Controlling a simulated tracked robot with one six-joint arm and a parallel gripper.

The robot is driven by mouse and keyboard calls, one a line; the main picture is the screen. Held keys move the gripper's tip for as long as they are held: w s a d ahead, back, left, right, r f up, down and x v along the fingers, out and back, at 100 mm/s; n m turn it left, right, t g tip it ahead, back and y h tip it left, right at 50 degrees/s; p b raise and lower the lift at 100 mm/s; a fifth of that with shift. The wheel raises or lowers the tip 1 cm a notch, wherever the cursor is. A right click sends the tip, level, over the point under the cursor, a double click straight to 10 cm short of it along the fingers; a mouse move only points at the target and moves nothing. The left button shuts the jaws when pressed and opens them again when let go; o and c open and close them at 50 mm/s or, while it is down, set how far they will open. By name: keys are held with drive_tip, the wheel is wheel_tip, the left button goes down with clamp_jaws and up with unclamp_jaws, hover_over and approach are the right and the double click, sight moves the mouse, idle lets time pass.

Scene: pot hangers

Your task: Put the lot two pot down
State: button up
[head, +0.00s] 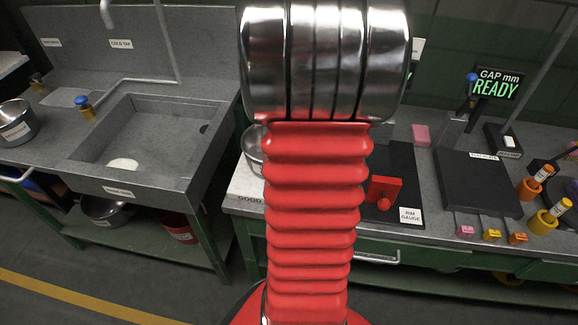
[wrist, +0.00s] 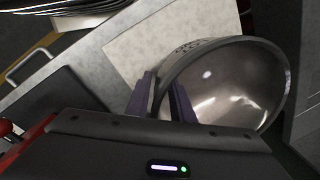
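A shiny metal pot (wrist: 235,85) fills the right of the wrist view, its open mouth facing the camera. Dark markings, too small to read, show on its outer wall. My gripper (wrist: 162,78) has its two purple fingers at the pot's left wall, one on the outer side and one at the inner side. A gap shows between the fingers; whether they press on the wall is unclear. In the head view a metal pot (head: 252,146) shows partly behind my arm, above a pale mat marked GOOD (head: 246,190). My gripper is hidden there.
A sink (head: 140,135) is at the left, with a pot labelled on its side (head: 15,122) beside it. A red rim gauge (head: 384,192) and a dark plate (head: 478,182) are on the right bench. Pale surface is free beside the pot.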

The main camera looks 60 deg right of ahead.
drive_tip(key=shift+o, duration=0.8)
drive_tip(key=shift+r, duration=0.1)
wheel_tip(320, 180, up, 12)
drive_tip(key=s, duration=0.1)
drive_tip(key=shift+s+a, duration=0.2)
drive_tip(key=shift+s, duration=0.1)
idle(0.3)
drive_tip(key=w+a+r+n+t, duration=0.1)
drive_tip(key=w+a+r+n, duration=0.1)
drive_tip(key=a+n, duration=0.45)
drive_tip(key=w+a+r+n+t, duration=0.1)
drive_tip(key=w+a+r+n, duration=0.15)
drive_tip(key=a, duration=0.65)
drive_tip(key=w+a+r+n, duration=0.1)
drive_tip(key=w+a+n, duration=0.1)
drive_tip(key=a+n, duration=0.45)
drive_tip(key=s+a+n+t, duration=0.2)
drive_tip(key=a+n, duration=0.3)
drive_tip(key=a, duration=0.7)
drive_tip(key=shift+s+a+r, duration=0.15)
drive_tip(key=shift+s+r, duration=0.2)
drive_tip(key=shift+r, duration=0.1)
